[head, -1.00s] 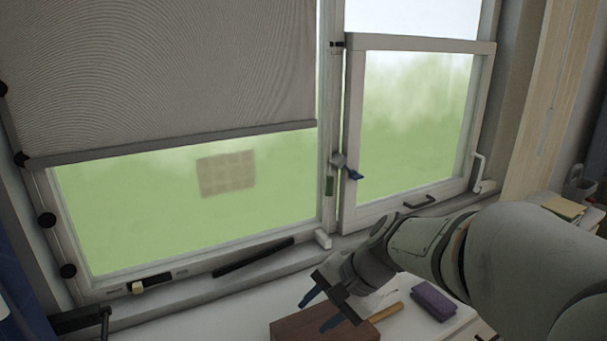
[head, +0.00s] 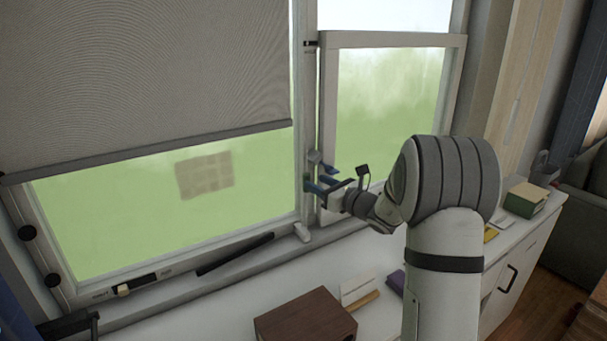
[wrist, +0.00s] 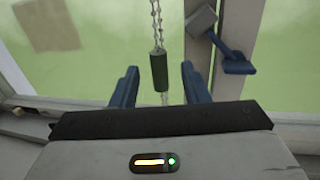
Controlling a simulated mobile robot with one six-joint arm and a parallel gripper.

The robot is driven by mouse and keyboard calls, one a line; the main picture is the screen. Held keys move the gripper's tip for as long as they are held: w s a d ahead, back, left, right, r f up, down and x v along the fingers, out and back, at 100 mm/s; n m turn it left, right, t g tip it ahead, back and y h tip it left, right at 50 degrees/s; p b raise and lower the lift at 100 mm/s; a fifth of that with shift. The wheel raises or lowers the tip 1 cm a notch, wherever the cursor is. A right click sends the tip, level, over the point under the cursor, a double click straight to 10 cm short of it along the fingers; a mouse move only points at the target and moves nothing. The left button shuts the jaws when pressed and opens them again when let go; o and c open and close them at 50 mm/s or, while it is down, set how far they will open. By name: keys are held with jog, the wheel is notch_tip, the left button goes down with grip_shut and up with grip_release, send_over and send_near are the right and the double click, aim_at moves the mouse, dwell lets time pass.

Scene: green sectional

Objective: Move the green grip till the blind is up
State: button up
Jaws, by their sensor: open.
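The green grip (wrist: 159,72) hangs upright on a bead chain in the wrist view. It shows between the two blue fingers of my gripper (wrist: 159,78), with a gap on each side. In the head view my gripper (head: 318,184) is open at the post between the two window panes, and I cannot make out the grip clearly there. The grey blind (head: 150,75) covers the upper part of the left pane. Its bottom bar (head: 150,152) hangs partway down, with green outdoors showing below.
A blue window handle (wrist: 237,64) is close to the right finger in the wrist view. The right window (head: 390,110) has a white frame.

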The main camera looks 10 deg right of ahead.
aim_at(309, 179)
jog(key=p+x, duration=0.2)
jog(key=x, duration=0.5)
jog(key=shift+c, duration=0.3)
grip_shut()
